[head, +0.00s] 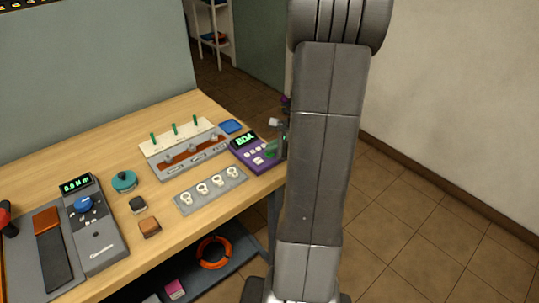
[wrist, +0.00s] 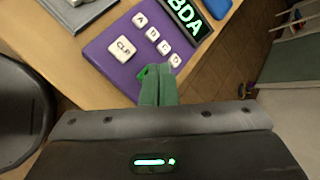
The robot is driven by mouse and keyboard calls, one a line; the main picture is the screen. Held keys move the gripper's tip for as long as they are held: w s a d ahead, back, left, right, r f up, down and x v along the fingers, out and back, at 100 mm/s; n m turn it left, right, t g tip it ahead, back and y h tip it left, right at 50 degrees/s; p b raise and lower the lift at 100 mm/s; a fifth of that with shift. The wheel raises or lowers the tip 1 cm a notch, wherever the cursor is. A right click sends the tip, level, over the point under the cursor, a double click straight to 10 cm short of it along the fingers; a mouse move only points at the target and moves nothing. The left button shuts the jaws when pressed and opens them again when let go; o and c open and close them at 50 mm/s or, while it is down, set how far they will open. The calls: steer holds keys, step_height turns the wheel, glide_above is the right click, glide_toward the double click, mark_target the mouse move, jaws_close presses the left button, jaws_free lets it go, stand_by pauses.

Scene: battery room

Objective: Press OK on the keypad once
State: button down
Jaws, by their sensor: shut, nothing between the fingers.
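The purple keypad (head: 240,151) lies near the right end of the wooden bench, and its lit display (head: 244,139) reads BDA. In the wrist view the keypad (wrist: 99,50) shows a white CLR key (wrist: 122,48) and a row of small white letter keys (wrist: 152,33). My gripper (wrist: 152,72) is shut and empty, its green fingertips over the keypad's lower part, beside CLR and the last letter key. A sliver of brighter green shows at the tips. No OK label is readable; the fingers hide that area. I cannot tell whether the tips touch. The head view shows my gripper (head: 272,148) at the keypad's right side.
A switch panel (head: 185,150) with green levers and a grey strip with white keys (head: 210,190) lie left of the keypad. A blue tray (head: 231,127) is behind it. A meter (head: 95,230) is farther left. Floor is open to the right.

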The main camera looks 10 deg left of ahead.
mark_target(273, 155)
steer(key=shift+f+b, duration=0.4)
steer(key=shift+f, duration=0.05)
stand_by(0.5)
steer(key=shift+r, duration=0.2)
steer(key=shift+r+p, duration=0.7)
steer(key=shift+r, duration=0.1)
step_height(273, 155, up, 5)
steer(key=p, duration=0.4)
stand_by(0.8)
